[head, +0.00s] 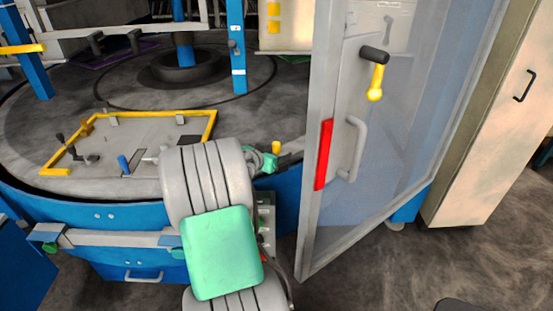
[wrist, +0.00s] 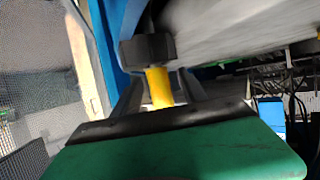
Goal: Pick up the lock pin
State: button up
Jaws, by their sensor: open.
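A yellow pin with a wide black head, which looks like the lock pin (wrist: 159,88), shows in the wrist view. Its yellow shank stands between the two dark fingers of my gripper (wrist: 160,92). The gripper is open, with a finger on either side of the shank; I cannot tell whether either touches it. The black head (wrist: 147,50) lies beyond the fingers, near a blue frame part. In the head view a small yellow piece (head: 276,147) shows beside my green wrist part, probably the same pin. My arm hides most of the gripper there.
A round grey machine table (head: 90,90) with a yellow-edged plate (head: 150,115) lies at left. A glazed door (head: 385,150) stands open at right, carrying a black-and-yellow handle (head: 376,75). A cream cabinet (head: 490,130) stands beyond it. Open floor (head: 420,265) lies at lower right.

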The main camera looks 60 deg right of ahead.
jog(key=shift+c, duration=0.5)
grip_shut()
